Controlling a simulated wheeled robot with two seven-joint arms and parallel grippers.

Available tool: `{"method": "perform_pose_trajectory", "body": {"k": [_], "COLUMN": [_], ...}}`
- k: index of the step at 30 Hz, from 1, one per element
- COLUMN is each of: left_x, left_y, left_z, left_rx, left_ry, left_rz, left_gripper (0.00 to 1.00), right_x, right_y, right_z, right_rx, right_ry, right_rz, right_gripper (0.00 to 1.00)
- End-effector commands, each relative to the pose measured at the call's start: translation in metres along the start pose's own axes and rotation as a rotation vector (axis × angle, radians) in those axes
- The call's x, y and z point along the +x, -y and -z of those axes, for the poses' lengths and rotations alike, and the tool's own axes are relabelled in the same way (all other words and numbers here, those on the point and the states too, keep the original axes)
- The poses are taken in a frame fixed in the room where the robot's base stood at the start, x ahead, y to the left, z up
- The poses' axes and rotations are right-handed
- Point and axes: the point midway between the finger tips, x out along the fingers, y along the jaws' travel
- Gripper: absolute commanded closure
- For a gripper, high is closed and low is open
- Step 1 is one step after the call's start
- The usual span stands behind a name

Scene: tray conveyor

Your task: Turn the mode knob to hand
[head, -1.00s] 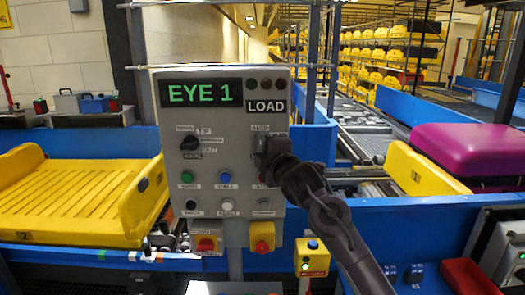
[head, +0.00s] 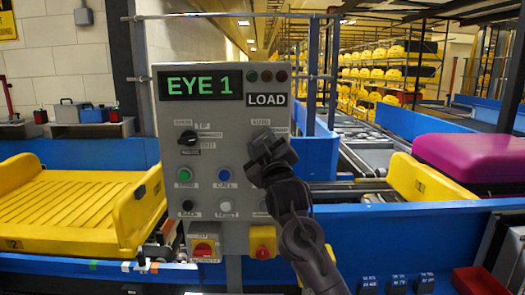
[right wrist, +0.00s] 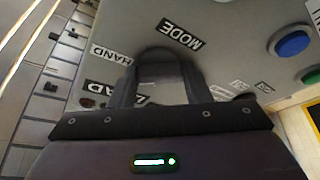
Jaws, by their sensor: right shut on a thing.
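The grey control panel (head: 235,105) faces me with a display reading EYE 1 (head: 201,85) and a LOAD plate. My right gripper (head: 266,148) is at the panel's right half, just below the AUTO label (head: 261,122), and covers the mode knob in the head view. In the right wrist view the gripper (right wrist: 158,72) is shut on the mode knob, between the MODE label (right wrist: 181,33) and the HAND label (right wrist: 113,55). The fingers hide most of the knob, so I cannot read its pointer. My left gripper is not in view.
Another black selector (head: 188,137) sits at the panel's left, with a green button (head: 184,174) and a blue button (head: 224,174) below. Red-and-yellow switches (head: 262,241) are at the bottom. Yellow trays (head: 70,205) stand on the left, a magenta load (head: 472,158) on the right.

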Motion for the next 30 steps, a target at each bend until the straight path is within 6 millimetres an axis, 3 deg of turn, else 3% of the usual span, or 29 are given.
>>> {"method": "perform_pose_trajectory", "body": {"k": [10, 26, 27, 30], "left_x": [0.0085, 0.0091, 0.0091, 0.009], "left_y": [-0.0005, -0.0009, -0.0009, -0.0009], "left_z": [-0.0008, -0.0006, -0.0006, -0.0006], "left_rx": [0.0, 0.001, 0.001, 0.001], "left_ry": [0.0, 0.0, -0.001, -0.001], "left_rz": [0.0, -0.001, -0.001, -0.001], "left_gripper": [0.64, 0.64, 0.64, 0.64], "right_x": [-0.0001, 0.0, 0.0, 0.0], "right_y": [0.0036, 0.003, 0.003, 0.0027], "right_z": [-0.0023, -0.0025, -0.0025, -0.002], "right_rx": [0.126, 0.148, 0.148, 0.147], "right_ry": [0.005, 0.006, 0.006, 0.005], "right_rz": [-0.048, -0.057, -0.057, -0.058], "right_gripper": [0.79, 0.79, 0.52, 0.39]}}
